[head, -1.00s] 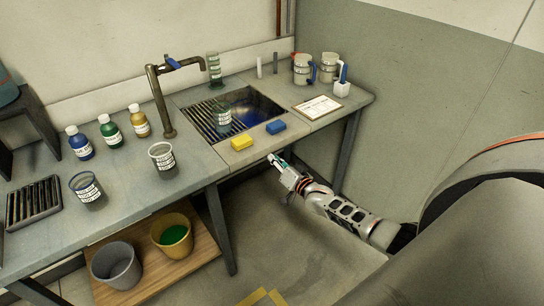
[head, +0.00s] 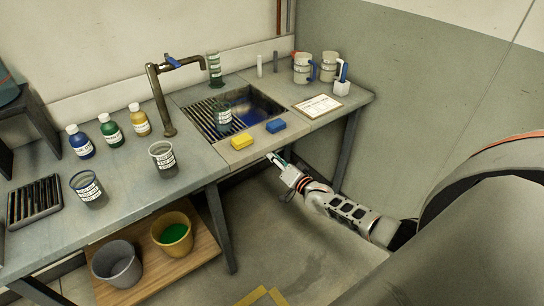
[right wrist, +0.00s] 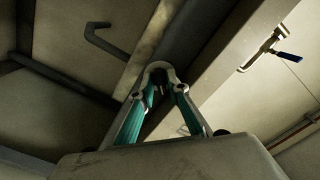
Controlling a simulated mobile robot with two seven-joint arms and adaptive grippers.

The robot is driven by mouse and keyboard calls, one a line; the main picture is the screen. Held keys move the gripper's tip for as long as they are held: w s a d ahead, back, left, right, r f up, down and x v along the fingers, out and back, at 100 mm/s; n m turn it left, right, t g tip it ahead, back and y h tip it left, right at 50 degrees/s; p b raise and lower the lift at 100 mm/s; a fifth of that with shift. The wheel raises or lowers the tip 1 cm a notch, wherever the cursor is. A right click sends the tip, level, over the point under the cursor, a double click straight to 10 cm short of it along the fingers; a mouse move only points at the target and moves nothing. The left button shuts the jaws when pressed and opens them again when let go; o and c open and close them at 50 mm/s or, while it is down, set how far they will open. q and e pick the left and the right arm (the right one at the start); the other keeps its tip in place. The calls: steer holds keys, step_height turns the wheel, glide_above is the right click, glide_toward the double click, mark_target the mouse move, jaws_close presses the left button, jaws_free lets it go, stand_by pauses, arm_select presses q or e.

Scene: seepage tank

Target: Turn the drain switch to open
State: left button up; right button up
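My right gripper (head: 273,159) is below the front edge of the sink table, in front of the sink (head: 262,106). In the right wrist view its two teal-padded fingers (right wrist: 160,70) meet at their tips, shut with nothing visible between them. That view looks up past the table's underside. A dark bent bar (right wrist: 105,38) hangs there, left of and apart from the fingertips; I cannot tell for sure that it is the drain switch. The tap (head: 160,95) has a blue lever, which also shows in the right wrist view (right wrist: 289,57). My left gripper is out of view.
A yellow sponge (head: 242,142) and a blue sponge (head: 276,126) lie on the sink's front rim. A table leg (head: 346,150) stands right of the gripper. Two buckets, one grey (head: 117,264) and one yellow (head: 172,234), stand on the low shelf.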

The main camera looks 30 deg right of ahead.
steer(key=s+d, duration=0.1)
steer(key=s, duration=1.1)
stand_by(0.5)
steer(key=s+a+f+n+g, duration=0.2)
steer(key=s+a+f+n, duration=0.1)
steer(key=s+a, duration=0.4)
steer(key=s+a+f+n+g+y, duration=0.1)
steer(key=s+a+f+n+g, duration=0.1)
steer(key=s+a+n, duration=0.3)
steer(key=s+a+f+n+g, duration=0.3)
steer(key=s+a+n, duration=0.1)
steer(key=s+a, duration=0.6)
steer(key=shift+a+f+n+y, duration=0.3)
steer(key=shift+a+f+n, duration=0.1)
steer(key=shift+a, duration=0.15)
